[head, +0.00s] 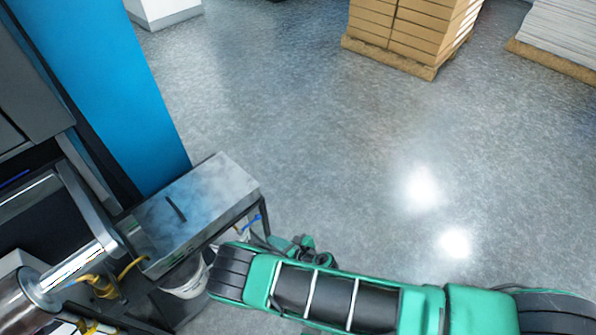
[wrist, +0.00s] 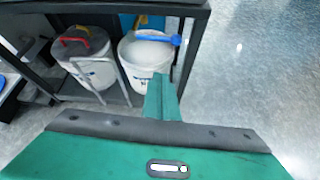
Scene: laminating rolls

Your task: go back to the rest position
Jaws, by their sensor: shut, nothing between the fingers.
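My green and black arm lies across the bottom of the head view. My gripper shows in the wrist view (wrist: 162,95) as green fingers closed together, with nothing held between them. In front of the fingers, farther off, are two white buckets under a dark-framed stand. In the head view the gripper is mostly hidden behind my own arm, near the end of the stand.
A steel box top (head: 195,210) on the stand and a blue machine panel (head: 100,85) are at left. Stacked cartons (head: 405,30) stand on a pallet at the back. Open floor (head: 330,150) lies between.

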